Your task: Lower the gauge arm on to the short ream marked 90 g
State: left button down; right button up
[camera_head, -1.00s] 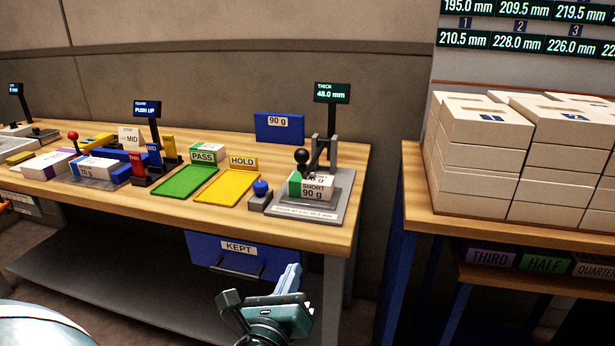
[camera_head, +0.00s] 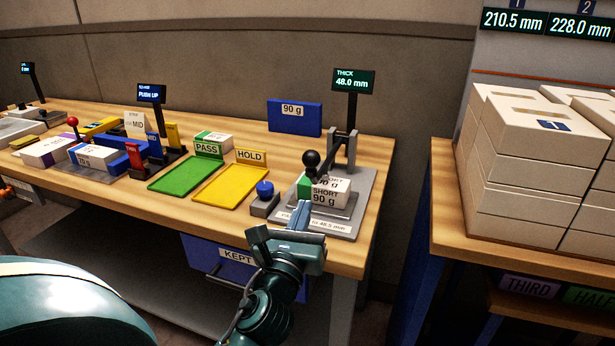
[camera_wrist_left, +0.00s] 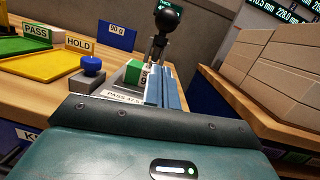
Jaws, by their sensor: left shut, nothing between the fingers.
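The short ream (camera_head: 328,194), white with a green end and marked "SHORT 90 g", lies on the grey plate of the thickness gauge (camera_head: 366,196). The gauge arm, with its black ball knob (camera_head: 311,159), runs from grey posts (camera_head: 343,148) out over the ream; whether it touches the ream is hard to tell. The gauge's display (camera_head: 353,81) reads 48.0 mm. My left gripper (camera_head: 306,217) is shut and empty, just in front of the gauge's front edge and below the knob. In the left wrist view, the knob (camera_wrist_left: 170,18) stands beyond the shut fingers (camera_wrist_left: 160,88), which partly hide the ream.
A blue button (camera_head: 265,190) on a grey block stands left of the gauge. Yellow HOLD (camera_head: 230,187) and green PASS (camera_head: 184,175) trays lie further left. A blue 90 g sign (camera_head: 294,117) stands behind. Stacked reams (camera_head: 530,150) fill the right-hand table.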

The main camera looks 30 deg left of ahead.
aim_at(311, 159)
pick_arm(q)
jog(key=w+r, duration=0.1)
jog(key=w+a+r+p, duration=0.1)
jog(key=w, duration=0.1)
jog(key=shift+w+a+r, duration=0.1)
jog(key=shift+w+r, duration=0.05)
jog(key=shift+r, duration=0.25)
jog(key=shift+w+a+r+p, duration=0.15)
jog(key=shift+w+r+p, duration=0.2)
jog(key=shift+r, duration=0.1)
pick_arm(e)
jog(key=shift+d+r+n, duration=0.15)
jog(key=shift+r+n, duration=0.15)
jog(key=shift+r, duration=0.15)
jog(key=shift+r, duration=0.1)
pick_arm(q)
jog(key=shift+r+p, duration=0.25)
jog(key=shift+p, duration=0.05)
jog(key=r+p, duration=0.2)
jog(key=p, duration=0.1)
jog(key=shift+w+r, duration=0.2)
jog(key=shift+r, duration=0.15)
jog(key=shift+r+p, duration=0.2)
jog(key=shift+p, duration=0.2)
jog(key=shift+w+f, duration=0.1)
pick_arm(e)
jog(key=shift+s+d+r+g+h, duration=0.15)
jog(key=shift+d+r+g+h, duration=0.15)
jog(key=shift+d+r+h, duration=0.25)
